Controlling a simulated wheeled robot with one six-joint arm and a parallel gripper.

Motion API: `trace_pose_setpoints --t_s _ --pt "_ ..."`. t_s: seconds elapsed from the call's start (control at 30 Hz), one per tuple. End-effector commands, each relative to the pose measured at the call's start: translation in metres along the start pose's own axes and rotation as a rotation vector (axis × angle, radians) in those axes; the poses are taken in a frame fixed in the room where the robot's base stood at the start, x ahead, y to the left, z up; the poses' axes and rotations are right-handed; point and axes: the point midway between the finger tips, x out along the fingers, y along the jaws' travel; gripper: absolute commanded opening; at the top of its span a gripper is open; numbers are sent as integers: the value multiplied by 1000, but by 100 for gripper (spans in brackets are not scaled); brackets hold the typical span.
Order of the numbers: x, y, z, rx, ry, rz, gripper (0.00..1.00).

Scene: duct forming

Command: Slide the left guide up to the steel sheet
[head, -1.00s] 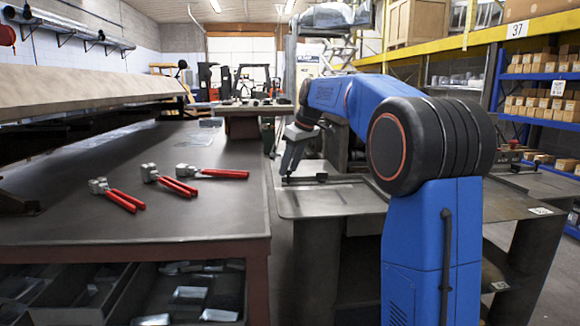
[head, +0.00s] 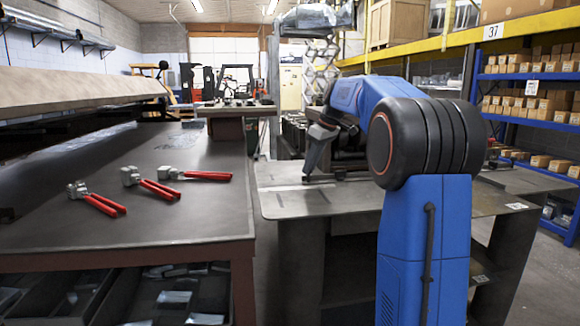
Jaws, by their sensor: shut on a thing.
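My gripper (head: 307,178) reaches down to the left part of the steel-topped work table (head: 330,204). Its fingers are small here and look closed on the near end of a dark, low bar, which I take to be the left guide (head: 341,175). The guide lies on or just above the table top. A thin, pale strip on the table left of my gripper may be part of the steel sheet (head: 284,188), but its edges are not clear. The gap between guide and sheet cannot be made out. My blue arm hides the table's right middle.
A dark bench (head: 140,220) on the left holds three red-handled clamps (head: 208,176). A narrow gap separates it from the work table. Blue shelving (head: 530,125) with boxes stands at the right.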

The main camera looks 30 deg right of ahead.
Motion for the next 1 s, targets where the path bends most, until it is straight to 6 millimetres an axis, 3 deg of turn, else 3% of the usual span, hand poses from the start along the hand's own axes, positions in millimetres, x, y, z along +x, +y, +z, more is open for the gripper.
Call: trace_pose_setpoints --t_s 0.1,0.33,0.83,0.87,0.9,0.93,1.0 --pt "-8 21 20 5 -2 3 0" --pt "-17 44 40 3 -1 4 0" --pt "-20 50 46 0 -1 2 0" --pt "-19 50 46 1 -1 2 24" --pt "-19 50 46 1 -1 2 33" --pt "-19 50 46 1 0 2 39" --pt "-19 50 46 0 0 2 39"
